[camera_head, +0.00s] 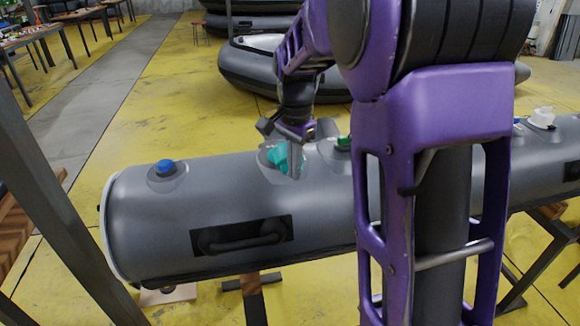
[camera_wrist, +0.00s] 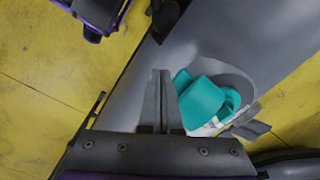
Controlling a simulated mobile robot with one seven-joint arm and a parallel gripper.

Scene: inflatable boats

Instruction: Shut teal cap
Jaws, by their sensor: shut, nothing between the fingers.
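The teal cap (camera_head: 276,156) is on top of a grey inflatable tube (camera_head: 150,215), in a round light-grey valve patch. In the wrist view the teal cap (camera_wrist: 203,100) looks tilted up on its side, with a teal loop and part of a white valve ring beside it. My gripper (camera_head: 295,168) is right beside the cap and partly covers it in the head view. In the wrist view its fingers (camera_wrist: 160,78) are together and empty, just left of the cap. I cannot tell whether they touch it.
A blue cap (camera_head: 165,167) sits to the left on the tube, a green cap (camera_head: 343,143) to the right, and a white cap (camera_head: 541,118) farther right. A black handle (camera_head: 240,238) is on the tube's near side. Other dark boats (camera_head: 250,66) lie behind on the yellow floor.

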